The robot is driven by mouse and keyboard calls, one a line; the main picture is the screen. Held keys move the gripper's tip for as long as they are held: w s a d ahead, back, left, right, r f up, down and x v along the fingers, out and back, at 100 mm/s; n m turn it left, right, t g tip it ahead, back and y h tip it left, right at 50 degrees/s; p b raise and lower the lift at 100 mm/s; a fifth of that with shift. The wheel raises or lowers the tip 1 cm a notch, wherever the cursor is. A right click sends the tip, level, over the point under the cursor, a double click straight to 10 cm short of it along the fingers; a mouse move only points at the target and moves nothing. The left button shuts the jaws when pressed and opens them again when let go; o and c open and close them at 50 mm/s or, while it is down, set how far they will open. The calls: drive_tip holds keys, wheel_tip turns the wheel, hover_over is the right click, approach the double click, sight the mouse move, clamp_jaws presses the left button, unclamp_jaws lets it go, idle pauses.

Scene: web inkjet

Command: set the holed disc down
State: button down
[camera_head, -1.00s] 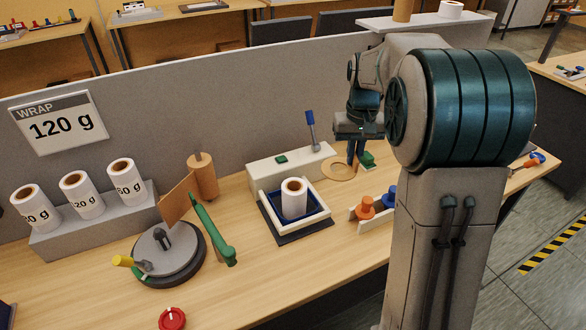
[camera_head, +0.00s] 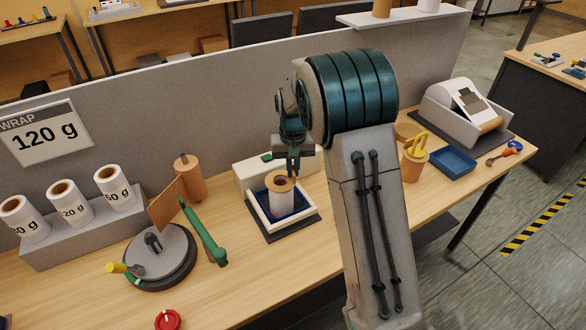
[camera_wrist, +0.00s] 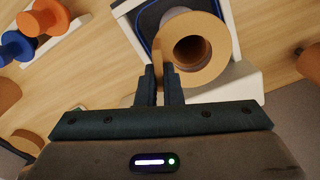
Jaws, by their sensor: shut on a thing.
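The tan holed disc (camera_head: 271,182) is at the top of the white roll (camera_head: 282,203); it also shows in the wrist view (camera_wrist: 216,62). My gripper (camera_head: 293,171) is shut on the disc's edge, with its fingers (camera_wrist: 159,76) pointing down. The disc's hole lies roughly over the roll's core. I cannot tell whether the disc rests on the roll or hangs just above it. The roll stands upright in a white-rimmed, blue-lined tray (camera_head: 264,222).
A low white box (camera_head: 247,177) stands behind the tray. Orange (camera_wrist: 45,17) and blue (camera_wrist: 15,48) spools show in the wrist view. A blue bin (camera_head: 455,160) is to the right.

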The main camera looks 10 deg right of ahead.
drive_tip(key=shift+f, duration=0.65)
drive_tip(key=c, duration=1.6)
unclamp_jaws()
wheel_tip(320, 180, up, 11)
drive_tip(key=shift+f+b, duration=0.15)
drive_tip(key=shift+b, duration=0.45)
drive_tip(key=s+d+r+t, duration=0.1)
drive_tip(key=s+d+r, duration=0.2)
drive_tip(key=s, duration=0.4)
drive_tip(key=s+d+r+t, duration=0.1)
drive_tip(key=s+d+r, duration=0.15)
drive_tip(key=s, duration=0.45)
drive_tip(key=shift+t, duration=0.6)
drive_tip(key=shift+s+d+f, duration=0.4)
drive_tip(key=shift+s+f, duration=0.1)
drive_tip(key=shift+s, duration=2.05)
drive_tip(key=shift+s+d+f, duration=0.4)
drive_tip(key=shift+s+f, duration=0.05)
drive_tip(key=shift+s, duration=2.15)
drive_tip(key=shift+s+d+f, duration=0.4)
drive_tip(key=shift+s+f, duration=0.1)
drive_tip(key=shift+s, duration=2.05)
